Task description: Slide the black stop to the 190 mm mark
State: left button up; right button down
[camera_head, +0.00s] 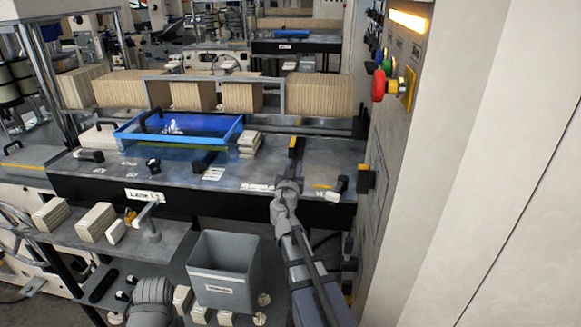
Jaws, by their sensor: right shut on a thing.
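A black stop bar (295,147) with a yellowish strip lies across the right part of the metal bench (325,160). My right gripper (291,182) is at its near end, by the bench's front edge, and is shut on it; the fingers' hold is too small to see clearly. A pale printed scale (257,187) lies along the front edge, just left of the gripper; its numbers are not legible. Part of my left arm shows at the bottom left, but its fingers do not show.
A blue tray (128,134) and a small stack of pale pads (249,139) stand on the bench. A black block (204,160) lies left of the scale. A grey bin (222,290) stands on the lower shelf. A beige cabinet (425,190) closes off the right side.

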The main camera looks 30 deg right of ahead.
jog(key=c, duration=0.7)
grip_release()
jog(key=v, duration=0.8)
jog(key=shift+w, duration=0.1)
